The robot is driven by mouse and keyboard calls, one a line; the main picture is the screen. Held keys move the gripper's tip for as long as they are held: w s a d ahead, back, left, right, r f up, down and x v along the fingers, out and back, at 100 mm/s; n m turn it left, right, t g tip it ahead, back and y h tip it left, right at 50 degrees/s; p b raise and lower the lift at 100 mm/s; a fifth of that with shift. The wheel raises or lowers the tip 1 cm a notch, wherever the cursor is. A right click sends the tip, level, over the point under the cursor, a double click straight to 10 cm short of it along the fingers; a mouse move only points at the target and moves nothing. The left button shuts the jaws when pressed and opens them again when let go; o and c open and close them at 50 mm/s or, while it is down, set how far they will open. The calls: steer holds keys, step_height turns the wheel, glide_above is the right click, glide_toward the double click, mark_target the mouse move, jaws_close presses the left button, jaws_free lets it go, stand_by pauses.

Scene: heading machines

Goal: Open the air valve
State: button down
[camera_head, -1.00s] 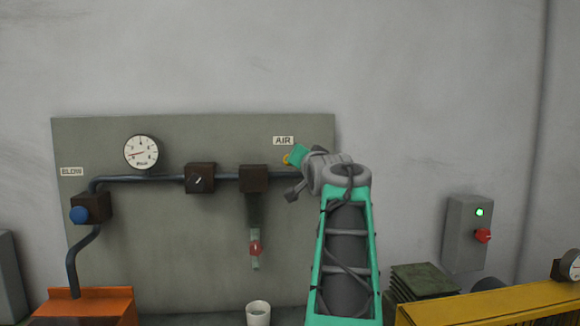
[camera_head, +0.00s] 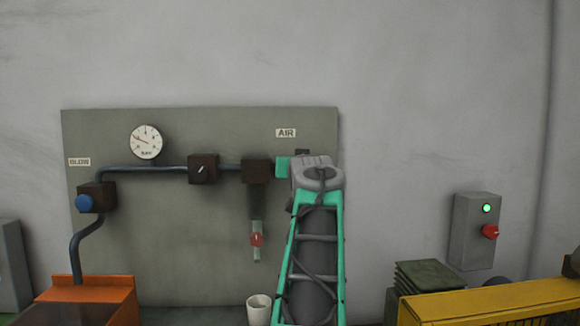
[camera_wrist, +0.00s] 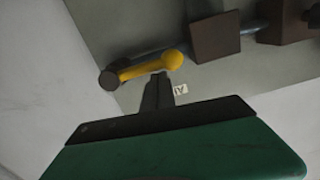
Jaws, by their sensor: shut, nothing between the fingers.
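The air valve's yellow lever (camera_wrist: 148,66) shows in the wrist view, lying roughly along the pipe, with a round yellow end at the right. A dark round part (camera_wrist: 112,78) sits at its left end. My gripper (camera_wrist: 160,76) is shut and empty, its tips just below the lever near the round end; I cannot tell whether they touch. In the head view my arm hides the valve below the AIR label (camera_head: 286,133). The label also shows in the wrist view (camera_wrist: 181,89). The gauge (camera_head: 147,142) needle points to the upper left.
A dark regulator block (camera_head: 203,169) and another dark block (camera_head: 256,170) sit on the pipe left of my arm. A red-marked tube (camera_head: 257,240) hangs below. A white cup (camera_head: 259,309) stands beneath. A grey switch box (camera_head: 475,231) is on the wall at right.

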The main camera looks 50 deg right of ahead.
steer(key=shift+f, duration=0.2)
step_height(320, 180, up, 6)
steer(key=p, duration=0.4)
steer(key=f+b+v, duration=0.2)
steer(key=b+v, duration=0.1)
steer(key=v, duration=0.7)
steer(key=shift+s+a, duration=0.3)
steer(key=shift+r, duration=0.15)
